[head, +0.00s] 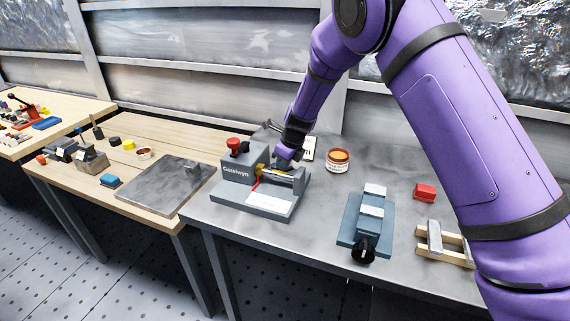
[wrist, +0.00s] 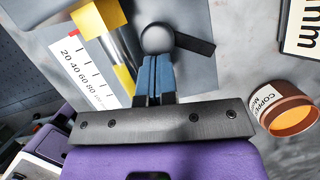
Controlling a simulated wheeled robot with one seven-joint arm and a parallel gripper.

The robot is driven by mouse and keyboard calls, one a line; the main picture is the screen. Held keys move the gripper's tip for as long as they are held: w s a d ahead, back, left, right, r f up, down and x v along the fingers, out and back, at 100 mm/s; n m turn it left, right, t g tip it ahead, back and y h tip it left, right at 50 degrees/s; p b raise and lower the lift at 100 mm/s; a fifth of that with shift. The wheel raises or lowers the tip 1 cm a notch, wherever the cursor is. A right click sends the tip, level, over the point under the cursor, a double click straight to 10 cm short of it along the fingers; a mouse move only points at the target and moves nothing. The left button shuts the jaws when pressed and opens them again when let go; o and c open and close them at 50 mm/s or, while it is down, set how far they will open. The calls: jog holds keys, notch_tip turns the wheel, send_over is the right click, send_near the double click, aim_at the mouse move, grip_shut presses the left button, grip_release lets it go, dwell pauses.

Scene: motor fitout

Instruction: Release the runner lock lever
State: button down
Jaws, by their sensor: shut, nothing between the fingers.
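A grey fixture marked "Gatelwyn" (head: 236,172) stands on the metal bench, with a red knob on top and a yellow block on its rail. In the wrist view, a dark lever (wrist: 195,43) extends right from a round grey hub (wrist: 157,38); it appears to be the runner lock lever. My gripper (wrist: 157,62) is shut and empty, its blue fingertips right at the near side of the hub. I cannot tell whether they touch. In the head view my gripper (head: 283,162) is over the fixture's right part and hides the lever.
A scale plate (wrist: 85,62) and yellow block (wrist: 98,20) are left of the fingers. A copper-coloured tin (head: 338,161) stands to the right. A blue-grey vise (head: 362,225), red block (head: 425,192) and wooden stand (head: 445,243) are farther right. A wooden table adjoins on the left.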

jog(key=shift+a, duration=0.1)
dwell(0.6)
jog(key=shift+r, duration=0.3)
jog(key=v, duration=1)
jog(key=shift+d, duration=0.2)
jog(key=shift+s+r, duration=0.1)
